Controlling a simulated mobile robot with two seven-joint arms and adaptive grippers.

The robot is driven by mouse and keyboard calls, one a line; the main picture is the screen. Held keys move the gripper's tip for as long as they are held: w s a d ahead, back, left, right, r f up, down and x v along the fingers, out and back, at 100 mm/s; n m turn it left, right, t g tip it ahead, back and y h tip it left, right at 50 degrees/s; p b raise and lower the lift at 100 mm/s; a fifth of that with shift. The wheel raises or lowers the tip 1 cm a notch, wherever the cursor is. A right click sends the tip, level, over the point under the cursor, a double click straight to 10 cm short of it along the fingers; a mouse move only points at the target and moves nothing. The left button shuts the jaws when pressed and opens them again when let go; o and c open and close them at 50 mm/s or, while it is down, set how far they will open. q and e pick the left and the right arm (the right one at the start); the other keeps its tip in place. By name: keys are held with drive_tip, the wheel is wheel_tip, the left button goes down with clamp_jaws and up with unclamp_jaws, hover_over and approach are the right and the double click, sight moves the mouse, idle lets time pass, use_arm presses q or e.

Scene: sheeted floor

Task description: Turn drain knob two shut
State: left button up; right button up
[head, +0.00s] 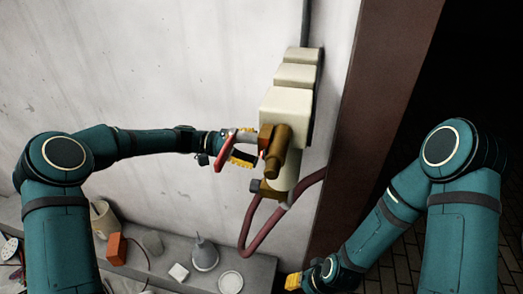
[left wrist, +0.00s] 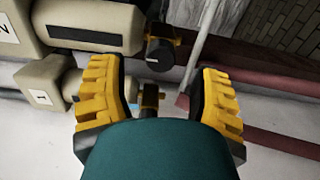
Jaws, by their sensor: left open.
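In the left wrist view, a black round knob (left wrist: 160,54) with a white mark sits at the end of the cream body labelled 2 (left wrist: 95,22). A smaller knob (left wrist: 150,97) is below it, beside the cream body labelled 1 (left wrist: 42,98). My left gripper (left wrist: 160,95) is open, its yellow fingers spread either side of the smaller knob, with the larger knob beyond the tips. In the head view, my left gripper (head: 243,150) is beside the brass fitting (head: 274,150) on the wall; contact cannot be told. My right gripper (head: 294,281) is low, away from the wall units, jaws unclear.
Several cream boxes (head: 292,75) are stacked on the wall. A dark red hose (head: 250,235) hangs below them. A ledge (head: 190,265) at lower left holds an orange box (head: 116,248), a grey cone (head: 204,255) and other items. A brown post (head: 375,100) stands to the right.

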use_arm(q)
drive_tip(key=w+a, duration=0.1)
drive_tip(key=a, duration=0.8)
drive_tip(key=shift+w, duration=0.35)
drive_tip(key=s+d+f+n+t+y+b, duration=0.15)
drive_tip(key=s+d+f+y, duration=0.3)
drive_tip(key=f, duration=0.65)
drive_tip(key=s+d+f+n+y, duration=0.3)
drive_tip(key=s+f, duration=0.2)
drive_tip(key=f, duration=0.7)
drive_tip(key=s+a+f+t+y, duration=0.2)
drive_tip(key=s+f+y, duration=0.1)
drive_tip(key=s+f, duration=0.2)
drive_tip(key=s+a+f+t+y, duration=0.2)
drive_tip(key=s+f+y, duration=0.1)
drive_tip(key=s, duration=0.7)
drive_tip(key=shift+s+a+f+m+b, duration=0.25)
drive_tip(key=shift+a+f+m+b, duration=0.1)
drive_tip(key=shift+f, duration=0.5)
